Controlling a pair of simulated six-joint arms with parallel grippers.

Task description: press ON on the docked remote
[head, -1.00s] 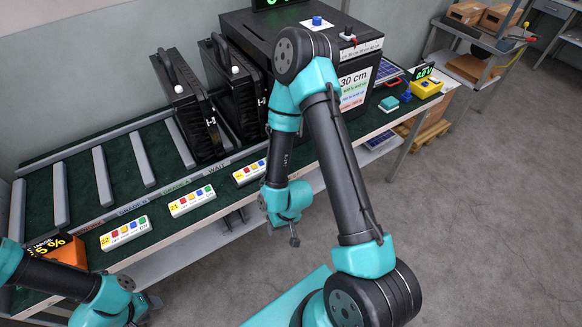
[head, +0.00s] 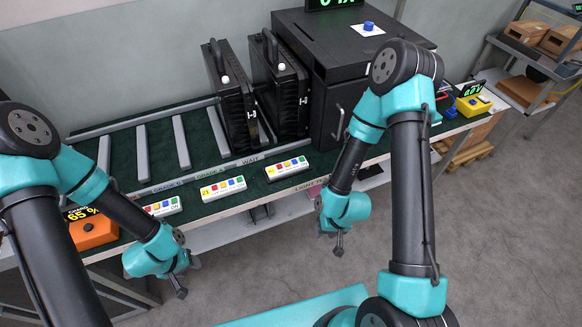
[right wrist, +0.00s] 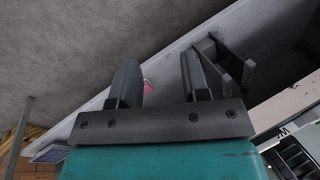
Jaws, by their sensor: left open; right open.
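Three white remotes with coloured buttons lie along the front of the green bench: a left one (head: 160,207) partly behind my left arm, a middle one (head: 223,188) and a right one (head: 287,169). I cannot tell which is docked. My left gripper (head: 182,280) hangs in front of the bench edge, below the left remote, touching nothing visible. My right gripper (head: 338,242) hangs in front of the bench, below and right of the right remote. In the right wrist view its jaws (right wrist: 160,85) stand apart and empty.
Two black housings (head: 230,105) with handles stand on the bench (head: 205,155) behind the remotes. A large black box (head: 345,50) with a blue button is right of them. An orange charge unit (head: 93,232) is at left, a yellow box (head: 473,105) at right.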

